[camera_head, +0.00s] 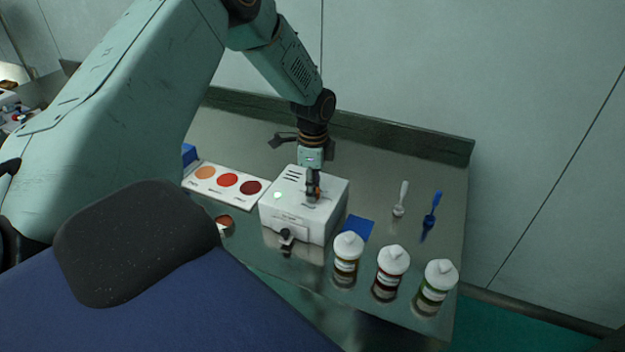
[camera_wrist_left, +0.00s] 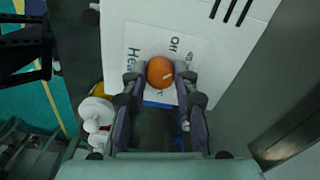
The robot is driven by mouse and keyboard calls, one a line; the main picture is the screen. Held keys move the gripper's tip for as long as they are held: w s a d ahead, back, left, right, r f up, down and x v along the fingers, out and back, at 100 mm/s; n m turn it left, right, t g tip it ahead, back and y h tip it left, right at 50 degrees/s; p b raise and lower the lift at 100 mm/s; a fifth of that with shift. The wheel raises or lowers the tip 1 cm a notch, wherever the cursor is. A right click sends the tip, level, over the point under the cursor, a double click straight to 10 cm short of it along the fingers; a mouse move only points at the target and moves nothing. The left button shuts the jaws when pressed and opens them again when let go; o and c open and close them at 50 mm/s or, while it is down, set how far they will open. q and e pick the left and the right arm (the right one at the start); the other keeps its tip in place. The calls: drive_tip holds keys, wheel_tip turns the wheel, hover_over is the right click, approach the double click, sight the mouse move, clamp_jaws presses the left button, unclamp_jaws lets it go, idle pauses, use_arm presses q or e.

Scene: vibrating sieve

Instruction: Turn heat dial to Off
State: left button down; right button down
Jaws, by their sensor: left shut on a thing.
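The white box-shaped device (camera_head: 276,205) stands on the metal table in the head view. Its top carries an orange heat dial, seen closely in the left wrist view (camera_wrist_left: 160,70). A label plate (camera_wrist_left: 128,38) around the dial has "Off" printed above right of it and part of "Heat" to its left. A small pale mark shows on the right part of the dial. My left gripper (camera_head: 313,190) points down onto the device's top. Its fingers are shut on the dial, one on each side, hiding part of the label. My right gripper is not in view.
A card with three coloured discs (camera_head: 227,181) lies left of the device. Three white-capped bottles (camera_head: 392,272) stand at the front right, near a blue square (camera_head: 358,228). White (camera_head: 400,200) and blue (camera_head: 431,217) utensils stand farther right. A black knob (camera_head: 286,236) protrudes from the device's front.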

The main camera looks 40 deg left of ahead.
use_arm(q)
drive_tip(key=n+p, duration=0.2)
drive_tip(key=n, duration=0.1)
drive_tip(key=shift+d+r+n, duration=0.1)
drive_tip(key=shift+n, duration=0.2)
drive_tip(key=shift+n+p, duration=0.75)
drive_tip(key=shift+n, duration=0.75)
drive_tip(key=c, duration=1)
unclamp_jaws()
wheel_tip(320, 180, up, 12)
drive_tip(key=shift+f, duration=0.1)
drive_tip(key=shift+w, duration=0.1)
